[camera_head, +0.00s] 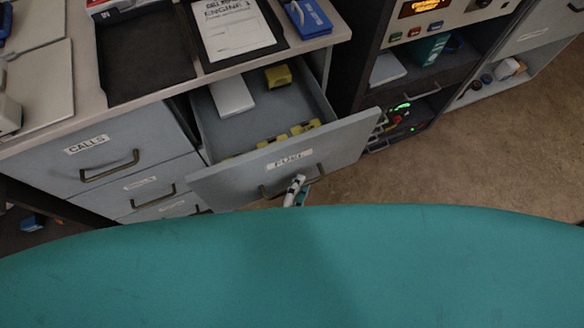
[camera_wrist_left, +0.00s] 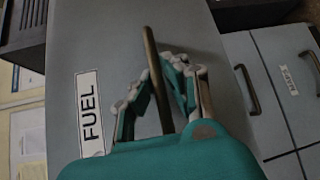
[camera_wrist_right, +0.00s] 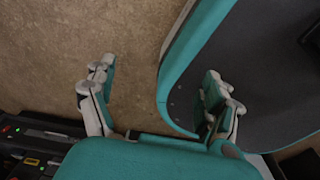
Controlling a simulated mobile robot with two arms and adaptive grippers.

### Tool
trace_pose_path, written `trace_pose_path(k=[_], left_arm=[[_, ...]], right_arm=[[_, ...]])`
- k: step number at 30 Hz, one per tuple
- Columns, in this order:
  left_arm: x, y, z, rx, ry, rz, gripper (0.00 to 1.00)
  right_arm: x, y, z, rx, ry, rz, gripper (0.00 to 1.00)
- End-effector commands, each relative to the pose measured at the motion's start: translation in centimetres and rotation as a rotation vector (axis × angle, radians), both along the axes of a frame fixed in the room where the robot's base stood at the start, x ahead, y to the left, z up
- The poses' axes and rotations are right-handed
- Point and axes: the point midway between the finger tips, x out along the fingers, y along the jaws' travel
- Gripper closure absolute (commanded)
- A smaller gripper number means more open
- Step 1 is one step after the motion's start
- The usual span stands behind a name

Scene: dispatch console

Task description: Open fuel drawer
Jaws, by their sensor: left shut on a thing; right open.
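The fuel drawer (camera_head: 336,145), a grey drawer with a white FUEL label, stands pulled out of the desk in the head view. Inside it lie a white box (camera_head: 232,96) and several yellow items (camera_head: 303,127). My left gripper (camera_head: 296,188) is at the drawer's dark bar handle, its fingers on both sides of the bar. In the left wrist view the fingers (camera_wrist_left: 158,95) close around the handle (camera_wrist_left: 157,80) beside the FUEL label (camera_wrist_left: 90,113). My right gripper (camera_wrist_right: 155,85) is open and empty above the brown floor; it is not visible in the head view.
The CALLS drawer (camera_head: 108,165) and smaller drawers below it are shut at the left. The desktop (camera_head: 78,55) holds a black tray and papers. A dark shelf unit (camera_head: 350,60) stands right of the open drawer. Brown carpet (camera_head: 480,150) is clear at the right.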

Motion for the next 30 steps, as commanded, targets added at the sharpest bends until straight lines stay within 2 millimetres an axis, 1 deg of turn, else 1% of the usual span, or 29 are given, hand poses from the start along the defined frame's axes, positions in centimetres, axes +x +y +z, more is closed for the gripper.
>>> trace_pose_path(k=[1,4,9,12,15,21,25,30], left_arm=[[-1.1,-0.5,0.4,-0.01,-0.003,0.002,1.0],[-3.3,-1.2,0.4,-0.011,-0.003,0.002,1.0],[-6.7,-2.4,0.4,-0.011,-0.005,0.004,1.0],[-8.2,-2.9,0.5,-0.012,-0.006,0.004,1.0],[-9.4,-3.3,0.5,-0.012,-0.008,0.005,1.0],[-10.6,-3.7,0.6,-0.011,-0.01,0.005,1.0],[-10.9,-3.8,0.6,-0.012,-0.011,0.005,1.0],[-10.9,-3.8,0.7,-0.012,-0.012,0.005,1.0]], right_arm=[[0.1,-0.1,0.1,-0.002,-0.001,0.0,0.15],[0.6,-0.2,0.0,-0.002,-0.008,0.0,0.15],[2.4,0.1,0.0,0.003,-0.035,-0.001,0.15],[2.8,0.4,0.0,0.007,-0.044,-0.001,0.15],[2.7,0.9,-0.1,0.013,-0.041,-0.004,0.15],[1.9,1.4,-0.2,0.018,-0.029,-0.006,0.15],[1.4,1.3,-0.3,0.016,-0.02,-0.005,0.15],[1.3,0.9,-0.3,0.012,-0.019,-0.004,0.15]])
